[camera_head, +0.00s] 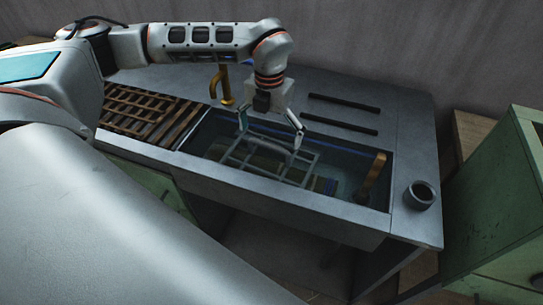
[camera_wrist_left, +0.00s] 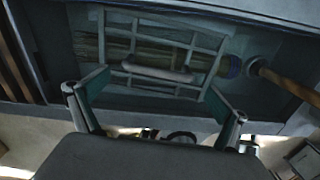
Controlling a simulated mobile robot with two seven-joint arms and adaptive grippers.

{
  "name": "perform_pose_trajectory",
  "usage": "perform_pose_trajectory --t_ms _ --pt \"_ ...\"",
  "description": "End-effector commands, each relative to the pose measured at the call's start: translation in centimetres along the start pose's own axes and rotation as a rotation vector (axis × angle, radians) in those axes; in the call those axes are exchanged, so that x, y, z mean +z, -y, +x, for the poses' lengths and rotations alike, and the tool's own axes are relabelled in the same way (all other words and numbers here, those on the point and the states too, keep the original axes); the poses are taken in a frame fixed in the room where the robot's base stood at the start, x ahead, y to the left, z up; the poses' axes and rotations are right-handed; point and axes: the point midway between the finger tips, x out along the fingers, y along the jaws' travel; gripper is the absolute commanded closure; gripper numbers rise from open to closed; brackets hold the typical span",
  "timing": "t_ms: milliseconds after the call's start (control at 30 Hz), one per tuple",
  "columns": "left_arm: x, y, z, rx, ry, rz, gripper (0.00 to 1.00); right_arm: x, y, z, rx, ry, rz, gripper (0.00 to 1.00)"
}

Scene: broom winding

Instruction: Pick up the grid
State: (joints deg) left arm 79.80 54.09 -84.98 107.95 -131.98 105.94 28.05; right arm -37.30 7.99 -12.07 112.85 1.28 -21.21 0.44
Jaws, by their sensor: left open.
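A grey metal grid (camera_head: 276,160) with a raised bar handle lies in the sink basin (camera_head: 345,205). In the left wrist view the handle (camera_wrist_left: 158,73) of the grid runs across between my fingers. My left gripper (camera_head: 270,131) is open and points down over the grid. In the left wrist view its two fingers (camera_wrist_left: 160,86) stand on either side of the handle. I cannot tell whether they touch it. My right gripper is not in view.
Straw-like bristles (camera_wrist_left: 90,45) lie under the grid. A wooden handle (camera_head: 374,172) stands at the basin's right end. A brown slatted rack (camera_head: 150,112) lies left of the basin, a brass tap (camera_head: 223,85) behind it. A dark cup (camera_head: 420,195) stands on the right counter.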

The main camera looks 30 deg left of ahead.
Motion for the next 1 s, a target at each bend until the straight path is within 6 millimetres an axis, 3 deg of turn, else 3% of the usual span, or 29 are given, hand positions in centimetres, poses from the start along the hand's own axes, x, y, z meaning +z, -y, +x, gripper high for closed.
perform_pose_trajectory --t_ms 400,733,933,1000 --pt "0.0 -0.2 5.2 0.000 -0.001 0.000 0.00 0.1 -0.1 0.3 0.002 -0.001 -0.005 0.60" --pt "0.0 -0.2 5.8 0.000 0.001 0.000 0.00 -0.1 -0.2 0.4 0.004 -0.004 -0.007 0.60" --pt "0.0 -0.2 5.8 0.000 0.001 0.000 0.51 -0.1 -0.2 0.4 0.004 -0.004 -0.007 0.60" --pt "0.1 -0.2 5.6 -0.002 0.003 0.000 0.51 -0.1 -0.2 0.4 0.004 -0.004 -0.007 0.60"
